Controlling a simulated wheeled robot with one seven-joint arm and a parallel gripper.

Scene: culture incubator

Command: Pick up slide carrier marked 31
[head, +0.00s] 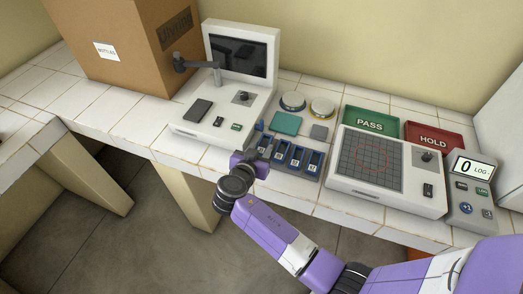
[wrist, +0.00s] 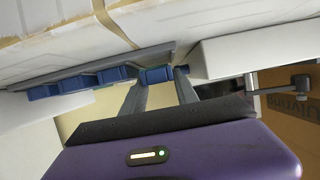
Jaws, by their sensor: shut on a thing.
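Several blue slide carriers (head: 297,157) stand in a row in a grey rack on the white tiled bench. Their markings are too small for me to read, so I cannot tell which is 31. My gripper (head: 263,150) is at the left end of this row and covers part of it. In the wrist view my gripper (wrist: 160,79) has its two fingers on either side of one blue carrier (wrist: 156,75) and is shut on it. This carrier is still at the rack, in line with the other blue carriers (wrist: 115,75). I cannot tell whether it is lifted.
A white instrument with a dark screen (head: 239,56) stands left of the rack. A gridded panel (head: 370,165) stands right of it. Behind are a green PASS tray (head: 371,123), a red HOLD tray (head: 433,137) and two round dishes. A cardboard box (head: 125,45) is at the back left.

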